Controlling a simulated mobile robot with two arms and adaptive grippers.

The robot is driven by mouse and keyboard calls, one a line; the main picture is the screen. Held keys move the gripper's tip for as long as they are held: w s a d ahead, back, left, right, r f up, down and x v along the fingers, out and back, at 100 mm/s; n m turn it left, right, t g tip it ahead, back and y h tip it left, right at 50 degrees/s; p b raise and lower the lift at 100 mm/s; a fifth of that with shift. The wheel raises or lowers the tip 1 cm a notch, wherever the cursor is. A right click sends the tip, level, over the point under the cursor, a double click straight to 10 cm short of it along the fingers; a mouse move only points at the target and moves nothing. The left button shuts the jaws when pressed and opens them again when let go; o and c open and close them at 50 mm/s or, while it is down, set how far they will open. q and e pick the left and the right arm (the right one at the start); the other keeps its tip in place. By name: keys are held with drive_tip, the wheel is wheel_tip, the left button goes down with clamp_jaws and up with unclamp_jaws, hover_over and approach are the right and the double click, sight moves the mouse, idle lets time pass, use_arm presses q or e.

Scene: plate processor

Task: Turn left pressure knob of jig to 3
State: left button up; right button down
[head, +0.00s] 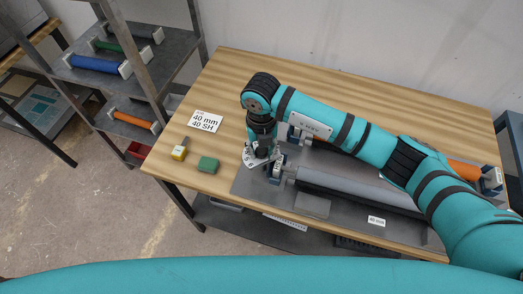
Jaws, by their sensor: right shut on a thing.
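The jig (243,184) is a grey metal plate on the wooden table, with a grey roller (350,185) across it. At its left end a white dial with dark numbers (249,160) marks the left pressure knob. My right gripper (263,151) points down over this dial, shut on the knob. The fingers hide most of the knob, and the setting is too small to read. My left gripper is not in view.
A green block (208,165), a small yellow and grey block (179,153) and a white "40 mm 40 SH" card (205,122) lie left of the jig. An orange roller (465,171) lies behind. A shelf (120,85) with coloured rollers stands left.

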drive_tip(key=m+b, duration=0.1)
drive_tip(key=m, duration=0.2)
drive_tip(key=shift+f+m, duration=0.1)
drive_tip(key=shift+m, duration=0.3)
drive_tip(key=m+b, duration=0.1)
drive_tip(key=m, duration=0.2)
drive_tip(key=shift+m, duration=0.3)
drive_tip(key=m+b, duration=0.1)
drive_tip(key=m, duration=0.2)
drive_tip(key=shift+a+m, duration=0.1)
drive_tip(key=shift+m, duration=0.2)
drive_tip(key=shift+m+b, duration=0.3)
drive_tip(key=shift+m, duration=1.6)
drive_tip(key=c, duration=0.9)
unclamp_jaws()
drive_tip(key=shift+c, duration=0.2)
